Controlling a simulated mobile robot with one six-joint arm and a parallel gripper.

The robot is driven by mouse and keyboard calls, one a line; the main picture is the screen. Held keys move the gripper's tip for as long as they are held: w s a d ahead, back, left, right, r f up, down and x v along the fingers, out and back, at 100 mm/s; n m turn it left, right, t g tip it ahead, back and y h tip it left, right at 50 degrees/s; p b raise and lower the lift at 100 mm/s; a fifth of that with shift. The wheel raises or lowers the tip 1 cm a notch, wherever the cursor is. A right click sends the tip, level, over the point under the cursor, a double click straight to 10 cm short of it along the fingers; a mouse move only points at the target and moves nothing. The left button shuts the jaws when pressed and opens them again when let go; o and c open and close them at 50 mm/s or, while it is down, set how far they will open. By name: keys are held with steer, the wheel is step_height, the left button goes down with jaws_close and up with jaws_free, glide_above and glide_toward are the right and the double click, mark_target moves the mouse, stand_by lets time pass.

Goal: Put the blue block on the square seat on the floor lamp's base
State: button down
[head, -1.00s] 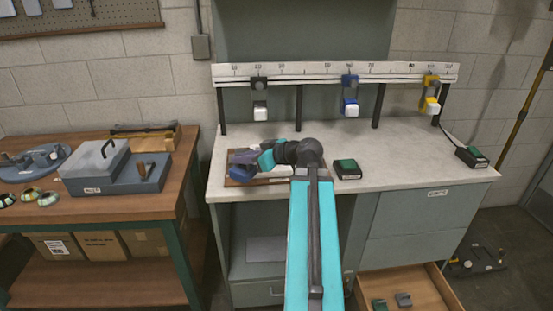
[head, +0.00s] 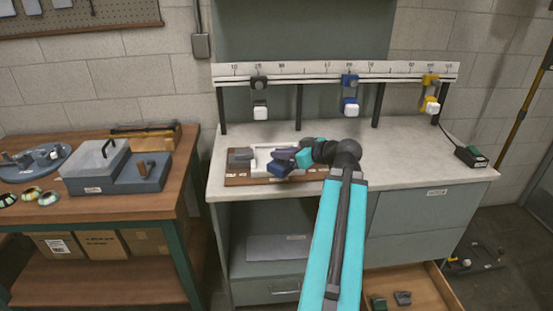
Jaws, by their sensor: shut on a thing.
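My gripper (head: 284,157) is over the front of the white bench top, pointing left. It is shut on the blue block (head: 279,170), which shows dark blue at the jaws, above or at a brown board (head: 240,181). I cannot tell whether the block touches the board. A dark low frame with small upright parts, perhaps the floor lamp's base (head: 474,260), lies on the floor at the lower right. Its square seat is too small to make out.
The brown board carries a white tray (head: 262,152) and a grey block (head: 241,156). An open drawer (head: 445,293) holds small blocks between bench and floor base. A rail with clamps (head: 335,72) stands behind.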

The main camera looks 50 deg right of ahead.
steer(key=shift+w+r, duration=0.15)
steer(key=w+d+f+p, duration=0.1)
steer(key=w+d+p, duration=0.3)
steer(key=w+d, duration=0.6)
steer(key=shift+w+d+f, duration=0.15)
steer(key=shift+w+f, duration=0.1)
steer(key=shift+w, duration=0.8)
steer(key=shift+f, duration=0.2)
steer(key=shift+f+p, duration=0.6)
steer(key=shift+f, duration=1)
steer(key=shift+f, duration=0.1)
steer(key=c, duration=1.8)
jaws_free()
steer(key=shift+c, duration=0.2)
steer(key=shift+s, duration=0.1)
steer(key=a+b+v, duration=0.1)
steer(key=b+v, duration=0.1)
steer(key=v, duration=1)
steer(key=shift+d+b, duration=0.4)
